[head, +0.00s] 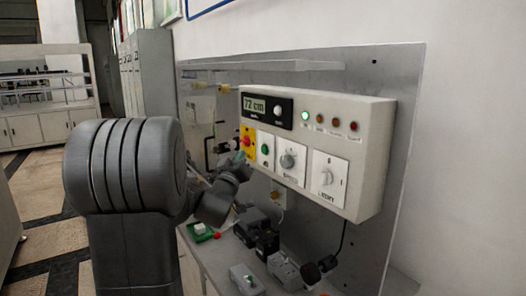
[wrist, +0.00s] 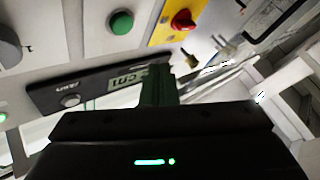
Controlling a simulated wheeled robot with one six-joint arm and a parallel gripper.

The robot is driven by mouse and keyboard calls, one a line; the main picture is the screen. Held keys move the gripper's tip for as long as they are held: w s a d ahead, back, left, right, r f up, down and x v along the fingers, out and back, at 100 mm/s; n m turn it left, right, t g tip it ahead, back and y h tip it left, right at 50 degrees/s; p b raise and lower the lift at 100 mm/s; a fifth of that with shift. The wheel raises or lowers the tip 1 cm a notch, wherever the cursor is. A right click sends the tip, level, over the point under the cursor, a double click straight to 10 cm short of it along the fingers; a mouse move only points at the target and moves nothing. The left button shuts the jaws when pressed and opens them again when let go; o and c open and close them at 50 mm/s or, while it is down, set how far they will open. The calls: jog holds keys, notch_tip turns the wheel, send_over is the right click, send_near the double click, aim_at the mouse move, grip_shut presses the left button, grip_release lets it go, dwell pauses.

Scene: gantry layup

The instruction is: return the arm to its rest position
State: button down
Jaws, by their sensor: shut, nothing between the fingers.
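My arm stands in the left half of the head view, with its end reaching toward the left side of a white control box (head: 375,140) on a grey metal panel. My gripper (head: 240,157) is close to the box's front, near the red knob on a yellow plate (head: 247,141). Whether it touches the box cannot be told. In the wrist view my gripper (wrist: 160,75) is shut and empty, its fingers together in front of the box's face. The display (wrist: 125,83), a green button (wrist: 121,22) and the red knob (wrist: 183,22) show around it.
The box's display (head: 255,106) reads 72 cm, and a green lamp (head: 305,116) is lit. Below, a bench holds several grey and black fittings (head: 262,236) and a green-and-white switch piece (head: 199,231). A cable hangs at right. Open tiled floor (head: 50,200) lies at left.

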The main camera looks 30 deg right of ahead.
jog(key=shift+d, duration=0.1)
dwell(0.3)
jog(key=d+p, duration=0.1)
jog(key=p, duration=0.2)
jog(key=shift+w+d+r, duration=0.1)
jog(key=shift+d+r, duration=0.15)
jog(key=shift+d, duration=0.1)
jog(key=shift+p, duration=0.35)
jog(key=a, duration=0.5)
jog(key=shift+s+a+f+b, duration=0.25)
jog(key=shift+a+b, duration=0.15)
jog(key=shift+d, duration=0.15)
